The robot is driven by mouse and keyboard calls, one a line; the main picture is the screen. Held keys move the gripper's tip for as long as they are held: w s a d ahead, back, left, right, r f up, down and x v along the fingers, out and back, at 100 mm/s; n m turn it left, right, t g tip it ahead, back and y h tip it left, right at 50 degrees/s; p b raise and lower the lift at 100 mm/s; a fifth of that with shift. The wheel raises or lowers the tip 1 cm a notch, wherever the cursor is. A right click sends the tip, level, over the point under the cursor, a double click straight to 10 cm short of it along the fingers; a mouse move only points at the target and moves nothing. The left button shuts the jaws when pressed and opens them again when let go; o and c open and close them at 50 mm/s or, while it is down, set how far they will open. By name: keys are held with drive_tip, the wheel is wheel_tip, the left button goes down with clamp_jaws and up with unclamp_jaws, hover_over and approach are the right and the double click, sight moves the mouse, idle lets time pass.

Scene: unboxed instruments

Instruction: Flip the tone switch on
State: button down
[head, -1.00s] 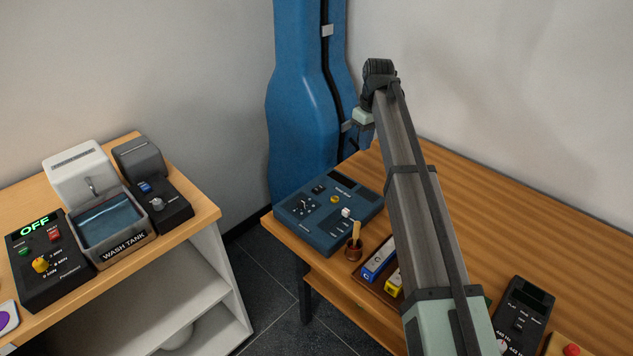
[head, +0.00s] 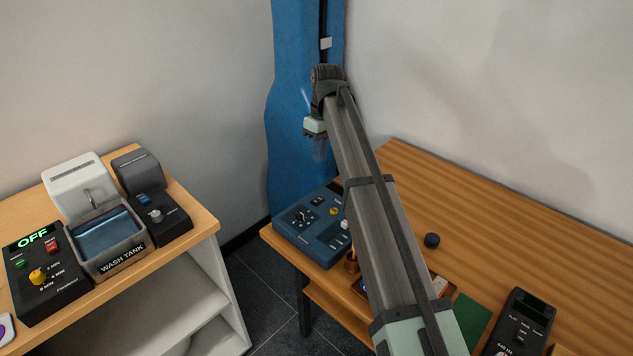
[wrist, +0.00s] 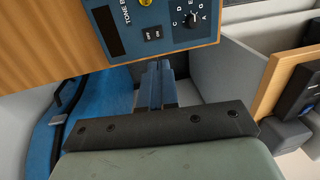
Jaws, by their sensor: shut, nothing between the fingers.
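A blue tone box (head: 324,239) sits at the left end of the right-hand wooden desk. In the wrist view the blue panel (wrist: 170,15) carries a label starting "TONE B", a small black rocker switch (wrist: 152,34) and a lettered dial (wrist: 192,20). I take the rocker as the tone switch; its on or off position is too small to tell. My gripper (head: 320,153) hangs above and behind the box in the head view. Its fingers (wrist: 156,68) are together and empty, apart from the rocker, and show just past the panel's edge. My arm hides the box's right part.
A blue instrument case (head: 290,120) stands in the corner behind the desk. A wash tank (head: 110,240) and control boxes stand on the left bench, across a floor gap. A dark device (head: 518,325) and a small black puck (head: 432,240) are on the desk, whose back right is clear.

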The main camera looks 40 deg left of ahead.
sight(315, 202)
drive_tip(key=f, duration=0.4)
drive_tip(key=s+f, duration=0.1)
drive_tip(key=f, duration=0.8)
drive_tip(key=shift+s+f, duration=0.3)
drive_tip(key=shift+s, duration=0.05)
drive_tip(key=shift+s+f+t, duration=0.1)
drive_tip(key=shift+f+t, duration=0.1)
drive_tip(key=shift+t, duration=0.1)
drive_tip(key=shift+w+r, duration=0.2)
drive_tip(key=shift+w, duration=0.65)
wheel_tip(315, 202, up, 14)
drive_tip(key=s, duration=0.1)
drive_tip(key=shift+s, duration=0.4)
